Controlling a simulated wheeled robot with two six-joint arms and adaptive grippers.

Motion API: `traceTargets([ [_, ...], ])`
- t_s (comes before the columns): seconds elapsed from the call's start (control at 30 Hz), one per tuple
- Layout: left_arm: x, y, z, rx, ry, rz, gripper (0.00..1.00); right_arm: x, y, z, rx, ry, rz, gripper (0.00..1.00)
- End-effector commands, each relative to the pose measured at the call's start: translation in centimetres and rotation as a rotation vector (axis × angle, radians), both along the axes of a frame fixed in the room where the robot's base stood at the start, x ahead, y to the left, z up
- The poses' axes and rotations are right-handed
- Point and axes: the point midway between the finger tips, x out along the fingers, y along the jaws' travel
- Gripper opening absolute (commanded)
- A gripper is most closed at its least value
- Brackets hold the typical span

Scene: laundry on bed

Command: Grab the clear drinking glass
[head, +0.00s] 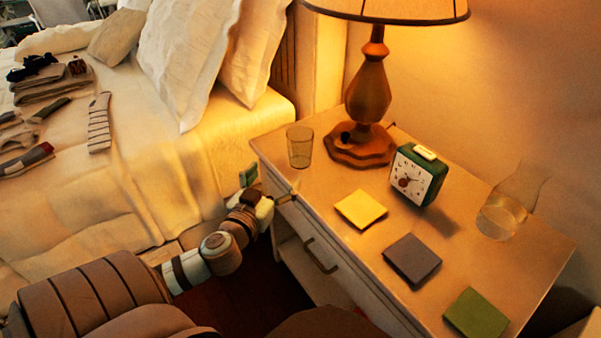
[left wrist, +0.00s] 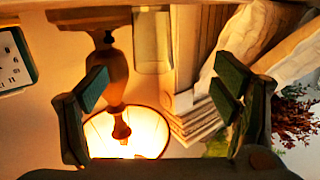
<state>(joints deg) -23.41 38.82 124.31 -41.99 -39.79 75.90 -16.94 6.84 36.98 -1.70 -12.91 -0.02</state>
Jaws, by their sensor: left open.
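The clear drinking glass (head: 299,147) stands upright on the nightstand (head: 310,205), near its back left corner and left of the lamp base. My left gripper (head: 268,187) is open and empty at the nightstand's left edge, in front of the glass and apart from it. In the left wrist view, which is upside down, the glass (left wrist: 152,42) shows near the top middle, beyond and between the spread fingers of the left gripper (left wrist: 163,86). My right gripper is not in view.
A lamp (head: 369,95) stands right of the glass. A green alarm clock (head: 417,175), yellow (head: 360,209), grey (head: 412,259) and green (head: 476,314) pads and a clear carafe (head: 508,205) are farther right. The bed (head: 150,190) with folded laundry is at left.

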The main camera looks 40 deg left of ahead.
Motion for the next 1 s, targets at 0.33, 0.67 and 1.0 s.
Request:
traceTargets([
  [0.33, 7.7, 1.6, 1.2, -0.015, -0.044, -0.013, 0.81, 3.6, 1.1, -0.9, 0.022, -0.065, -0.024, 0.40],
  [0.67, 13.0, 2.6, 1.2, -0.016, -0.043, -0.015, 0.81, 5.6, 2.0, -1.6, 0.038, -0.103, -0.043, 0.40],
  [1.0, 14.0, 2.9, 1.3, -0.015, -0.040, -0.017, 0.72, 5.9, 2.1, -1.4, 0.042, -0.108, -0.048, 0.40],
])
